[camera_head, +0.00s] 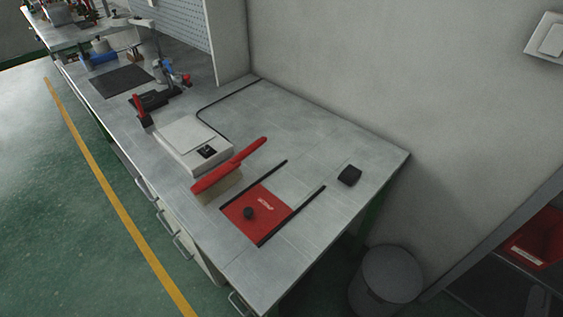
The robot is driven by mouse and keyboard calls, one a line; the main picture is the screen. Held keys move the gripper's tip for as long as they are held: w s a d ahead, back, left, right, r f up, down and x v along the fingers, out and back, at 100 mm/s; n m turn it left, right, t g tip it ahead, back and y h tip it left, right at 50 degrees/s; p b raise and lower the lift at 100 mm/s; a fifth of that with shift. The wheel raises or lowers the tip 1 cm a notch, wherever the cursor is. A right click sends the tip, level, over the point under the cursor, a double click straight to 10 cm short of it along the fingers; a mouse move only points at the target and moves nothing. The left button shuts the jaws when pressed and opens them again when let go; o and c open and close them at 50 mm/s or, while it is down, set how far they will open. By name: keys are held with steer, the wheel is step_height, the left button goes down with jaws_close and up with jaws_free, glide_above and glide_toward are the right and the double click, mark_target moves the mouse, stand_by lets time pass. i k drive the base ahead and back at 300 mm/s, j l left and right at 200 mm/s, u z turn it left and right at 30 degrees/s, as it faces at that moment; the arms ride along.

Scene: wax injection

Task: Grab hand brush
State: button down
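The hand brush (229,166) has a long red handle and back with pale bristles pointing down. It rests on the grey workbench (330,140) beside the front right of a white scale, its handle pointing to the back right. The handle end appears raised above the bench. Whether the brush touches the scale I cannot tell. My gripper is not in view.
A white scale (192,142) stands left of the brush. A small black object (349,176) lies near the right edge. A grey bin (386,275) stands on the floor.

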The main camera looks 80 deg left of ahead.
mark_target(210, 178)
steer(key=k+l+u, duration=0.15)
steer(key=l, duration=0.25)
steer(key=l+u, duration=0.15)
steer(key=l, duration=0.2)
steer(key=k+l+u, duration=0.15)
steer(key=l, duration=0.2)
steer(key=u, duration=2.8)
steer(key=j+u, duration=0.4)
steer(key=j, duration=0.15)
steer(key=i+j+u, duration=0.1)
steer(key=j+u, duration=0.35)
steer(key=i+l, duration=0.1)
steer(key=l, duration=0.4)
steer(key=i, duration=0.05)
